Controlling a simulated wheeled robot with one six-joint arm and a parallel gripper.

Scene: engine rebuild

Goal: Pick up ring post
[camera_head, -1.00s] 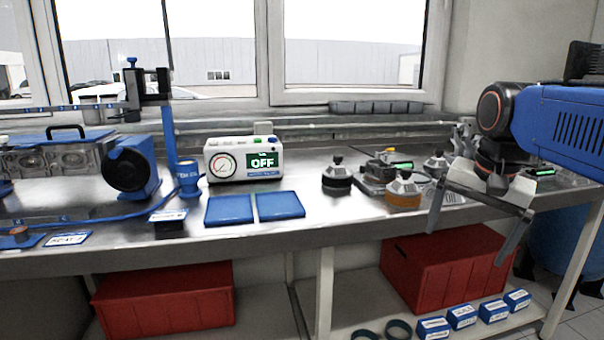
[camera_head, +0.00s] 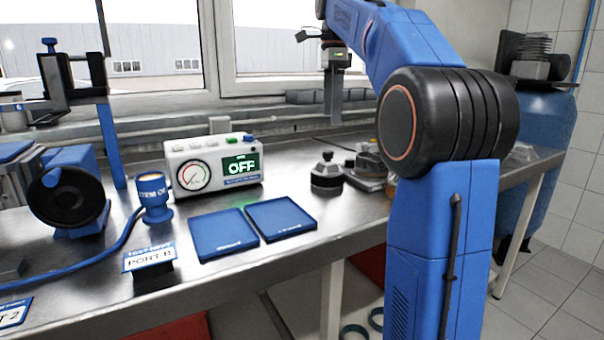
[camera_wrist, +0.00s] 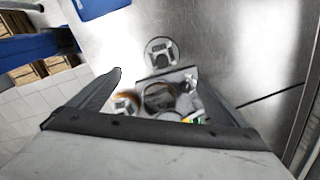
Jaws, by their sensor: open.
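I cannot tell for sure which part is the ring post. One round part with a dark base and knob (camera_head: 327,171) stands on the steel bench, right of the blue pads. In the wrist view, a round grey and black part (camera_wrist: 160,51) sits alone just beyond the fingertips. Nearer, between the fingers, a cluster of round parts (camera_wrist: 158,96) shows, one with a brown edge (camera_wrist: 124,97). My gripper (camera_wrist: 155,73) is open and empty above them, pointing down. In the head view my arm hides much of the right bench parts.
A gauge box reading OFF (camera_head: 213,164), two blue pads (camera_head: 223,233) (camera_head: 279,217), a blue cup-like fitting (camera_head: 153,196) and a PORT B sign (camera_head: 149,257) stand on the bench. A window sill (camera_head: 140,130) runs behind. A blue tank (camera_head: 541,110) stands right.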

